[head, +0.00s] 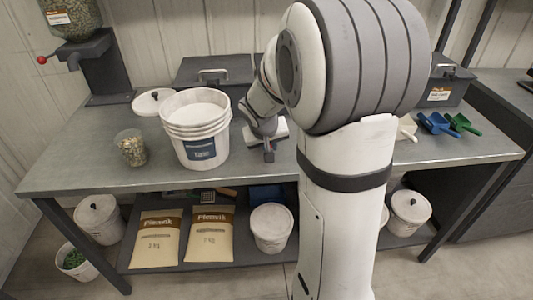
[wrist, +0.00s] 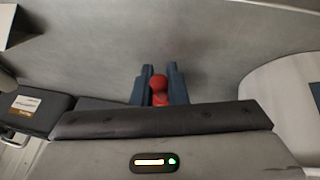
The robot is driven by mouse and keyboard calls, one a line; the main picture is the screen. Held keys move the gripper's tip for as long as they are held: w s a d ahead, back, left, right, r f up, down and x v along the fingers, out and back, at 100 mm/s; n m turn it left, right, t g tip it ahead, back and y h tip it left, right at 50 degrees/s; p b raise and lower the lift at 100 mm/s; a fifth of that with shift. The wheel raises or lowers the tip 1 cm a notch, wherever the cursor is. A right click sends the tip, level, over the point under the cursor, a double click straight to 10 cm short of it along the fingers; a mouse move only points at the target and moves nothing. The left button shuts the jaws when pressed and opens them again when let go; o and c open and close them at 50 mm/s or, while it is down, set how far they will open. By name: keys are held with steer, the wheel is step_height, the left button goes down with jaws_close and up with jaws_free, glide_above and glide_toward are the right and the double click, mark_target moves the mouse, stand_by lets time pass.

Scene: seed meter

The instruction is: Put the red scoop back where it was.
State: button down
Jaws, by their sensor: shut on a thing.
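My gripper (head: 268,152) hangs low over the middle of the table, to the right of the large white bucket. In the wrist view my gripper (wrist: 160,70) has its two dark fingers closed on a red rounded piece (wrist: 159,86), which looks like the handle end of the red scoop. Only a small red bit shows between the fingers in the head view. The rest of the scoop is hidden, so I cannot tell whether it touches the table. A white scoop (head: 407,128), a blue scoop (head: 437,124) and a green scoop (head: 463,123) lie at the right.
The white bucket (head: 196,146) stands left of my gripper, with a lid (head: 153,102) behind it and a clear cup of seeds (head: 131,150) beside it. A grey case (head: 215,72) and a labelled dark case (head: 440,93) stand at the back. My arm hides the middle right of the table.

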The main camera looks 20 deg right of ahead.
steer(key=shift+f, duration=1.45)
steer(key=shift+f+b, duration=0.15)
steer(key=shift+b, duration=0.2)
steer(key=c, duration=1.5)
jaws_free()
steer(key=shift+o, duration=0.2)
